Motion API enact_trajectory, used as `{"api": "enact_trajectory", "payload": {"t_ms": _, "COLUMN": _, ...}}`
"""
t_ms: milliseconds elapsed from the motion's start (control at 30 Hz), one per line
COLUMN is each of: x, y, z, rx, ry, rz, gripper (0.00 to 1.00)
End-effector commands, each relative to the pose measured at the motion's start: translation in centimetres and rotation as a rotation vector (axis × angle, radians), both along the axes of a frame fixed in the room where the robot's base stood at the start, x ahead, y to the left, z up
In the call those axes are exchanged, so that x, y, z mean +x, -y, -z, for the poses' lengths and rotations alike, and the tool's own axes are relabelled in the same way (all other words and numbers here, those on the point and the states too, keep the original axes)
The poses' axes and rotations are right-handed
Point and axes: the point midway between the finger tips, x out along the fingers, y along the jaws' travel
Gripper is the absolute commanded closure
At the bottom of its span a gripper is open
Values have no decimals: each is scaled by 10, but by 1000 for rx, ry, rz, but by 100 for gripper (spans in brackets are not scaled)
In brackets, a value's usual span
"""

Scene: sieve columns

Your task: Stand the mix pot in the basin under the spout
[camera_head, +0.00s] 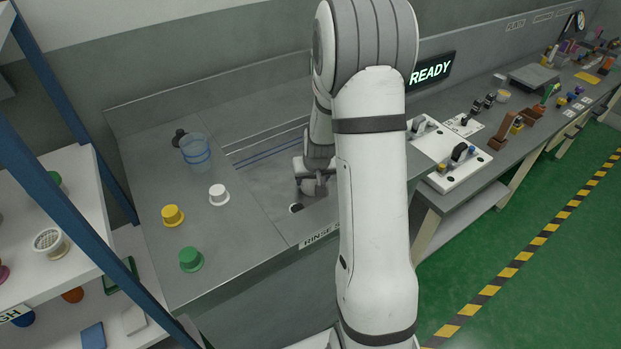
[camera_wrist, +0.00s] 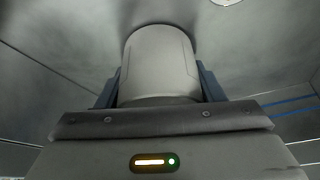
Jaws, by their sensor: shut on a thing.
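My gripper (camera_wrist: 160,88) is shut on a plain grey cylinder, the mix pot (camera_wrist: 160,58), with one dark finger on each side of it in the wrist view. In the head view my gripper (camera_head: 314,180) is low inside the sunken grey basin (camera_head: 255,168), near its front right part. The pot is hard to tell from the gripper there. I cannot tell whether the pot's base touches the basin floor. A round drain fitting (camera_wrist: 228,2) shows at the top edge of the wrist view. I cannot make out the spout; my arm covers part of the basin.
A clear blue-banded beaker (camera_head: 196,152) stands left of the basin, with white (camera_head: 219,194), yellow (camera_head: 172,215) and green (camera_head: 191,259) stoppers near it. A blue-framed shelf (camera_head: 75,190) is at the left. White panels with black fittings (camera_head: 462,165) lie right of my arm.

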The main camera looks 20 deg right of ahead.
Motion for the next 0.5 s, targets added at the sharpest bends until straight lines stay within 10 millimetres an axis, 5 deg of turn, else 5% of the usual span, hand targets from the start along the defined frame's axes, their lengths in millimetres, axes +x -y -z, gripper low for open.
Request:
{"api": "enact_trajectory", "payload": {"t_ms": 200, "x": 0, "y": 0, "z": 4, "rx": 0, "ry": 0, "rz": 1, "gripper": 65}}
{"api": "enact_trajectory", "payload": {"t_ms": 233, "x": 0, "y": 0, "z": 2, "rx": 0, "ry": 0, "rz": 1, "gripper": 36}}
{"api": "enact_trajectory", "payload": {"t_ms": 500, "x": 0, "y": 1, "z": 2, "rx": 1, "ry": 0, "rz": 2, "gripper": 17}}
